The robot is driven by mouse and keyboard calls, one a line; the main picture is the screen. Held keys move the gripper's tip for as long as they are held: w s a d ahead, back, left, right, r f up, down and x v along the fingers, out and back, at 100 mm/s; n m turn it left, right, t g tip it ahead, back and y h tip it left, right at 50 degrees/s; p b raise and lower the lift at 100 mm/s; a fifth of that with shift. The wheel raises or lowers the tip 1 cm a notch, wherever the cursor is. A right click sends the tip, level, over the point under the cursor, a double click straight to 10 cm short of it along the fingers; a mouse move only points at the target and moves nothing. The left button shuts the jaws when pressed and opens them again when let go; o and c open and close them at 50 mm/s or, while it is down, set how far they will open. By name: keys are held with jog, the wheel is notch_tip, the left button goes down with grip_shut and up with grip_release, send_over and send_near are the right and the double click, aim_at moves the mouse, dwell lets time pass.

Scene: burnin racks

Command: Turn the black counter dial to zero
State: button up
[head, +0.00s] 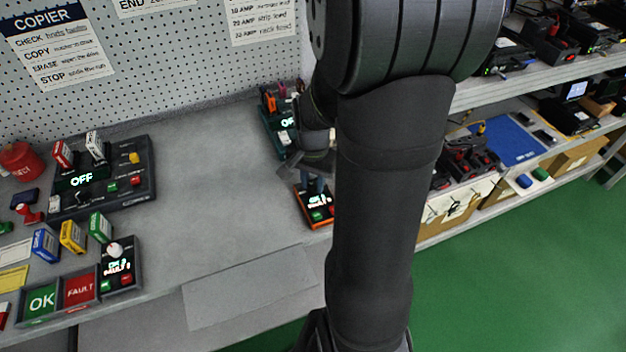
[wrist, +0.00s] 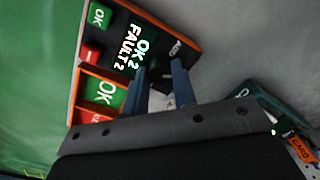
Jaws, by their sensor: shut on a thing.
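The orange-edged counter box (head: 316,207) sits on the grey bench near its front edge in the head view, partly behind my arm. In the wrist view its black face (wrist: 128,40) reads OK 2 and FAULT 2, with a green OK button (wrist: 97,16) and a red button (wrist: 90,54). My gripper (wrist: 161,68) has its two blue fingers down at the box face beside the display. It is shut on the black dial, which is mostly hidden between the fingers. The dial's pointing direction cannot be told. The head view shows the gripper (head: 316,184) over the box.
A teal-edged unit (head: 273,135) stands just behind the box. Another counter (head: 117,262) with a white knob, beside OK and FAULT bins (head: 79,290), is at left. A dark copier unit (head: 130,180) stands farther back. The bench middle (head: 215,190) is clear.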

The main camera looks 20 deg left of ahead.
aim_at(313, 185)
jog(key=shift+m, duration=0.4)
jog(key=m, duration=1.1)
dwell(0.7)
jog(key=o, duration=1)
jog(key=shift+r, duration=0.1)
notch_tip(313, 185, up, 17)
jog(key=shift+r, duration=0.15)
